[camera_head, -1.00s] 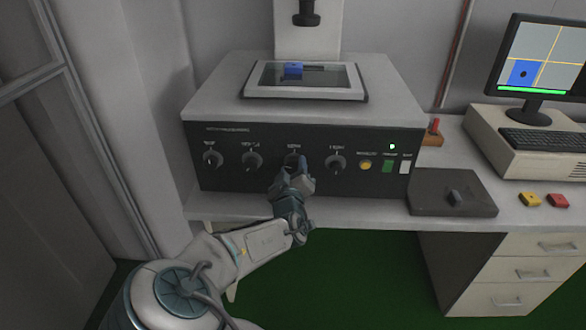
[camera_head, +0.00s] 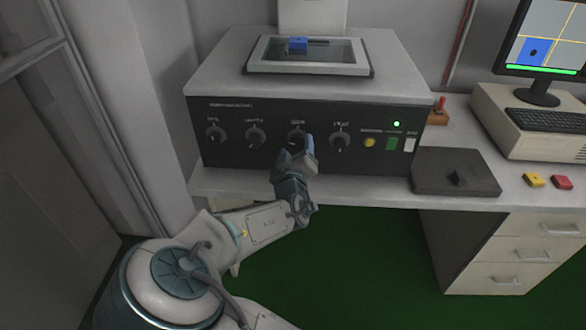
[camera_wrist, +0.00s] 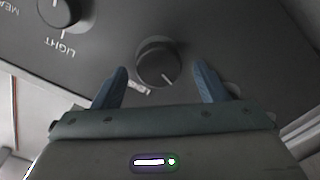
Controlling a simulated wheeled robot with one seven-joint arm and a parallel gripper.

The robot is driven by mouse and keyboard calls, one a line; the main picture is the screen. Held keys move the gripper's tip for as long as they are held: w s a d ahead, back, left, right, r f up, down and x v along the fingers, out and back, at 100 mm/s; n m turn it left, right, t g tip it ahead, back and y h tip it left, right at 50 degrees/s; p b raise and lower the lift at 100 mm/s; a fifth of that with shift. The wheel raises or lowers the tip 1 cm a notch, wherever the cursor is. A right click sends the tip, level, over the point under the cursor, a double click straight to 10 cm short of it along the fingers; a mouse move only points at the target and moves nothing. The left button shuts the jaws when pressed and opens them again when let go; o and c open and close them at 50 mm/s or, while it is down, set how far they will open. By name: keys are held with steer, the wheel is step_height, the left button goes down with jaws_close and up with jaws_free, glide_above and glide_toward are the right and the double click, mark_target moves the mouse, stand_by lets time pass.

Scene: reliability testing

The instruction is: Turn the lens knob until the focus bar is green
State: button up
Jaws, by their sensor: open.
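The lens knob (camera_head: 297,136) is the third dark knob on the machine's front panel, partly hidden by my gripper (camera_head: 302,152). In the wrist view, the lens knob (camera_wrist: 157,62) shows a white pointer line, and its label is partly covered. My gripper's blue fingers (camera_wrist: 160,85) are open, one on each side of the knob in the picture, with visible gaps. I cannot tell their depth from it. The focus bar (camera_head: 543,70) along the bottom of the monitor screen is green.
The light knob (camera_head: 340,138) is close on the right. A blue block (camera_head: 298,45) lies on the stage on top. A dark box (camera_head: 455,172) with a small black knob, a yellow block (camera_head: 534,181) and a red block (camera_head: 561,182) are on the table.

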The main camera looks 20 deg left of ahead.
steer(key=v, duration=1.2)
steer(key=shift+a, duration=0.1)
stand_by(1.1)
steer(key=w+d+f+m+g+h+p, duration=0.1)
steer(key=d+f+m+g+h+p, duration=0.1)
steer(key=d+f+m+g, duration=0.3)
steer(key=w+d+f+m+g+h+p, duration=0.1)
steer(key=d+f+m+g+h, duration=0.2)
steer(key=d, duration=0.5)
steer(key=s+d+r+m+g+p, duration=0.2)
steer(key=s+d+r+g+p, duration=0.2)
steer(key=s+d+r, duration=1.1)
steer(key=d+r+g, duration=0.2)
steer(key=d+r, duration=0.1)
steer(key=r, duration=0.1)
steer(key=shift+s+d+r+m+y+p, duration=0.2)
steer(key=shift+r+m+y+p, duration=0.1)
steer(key=shift+y, duration=0.1)
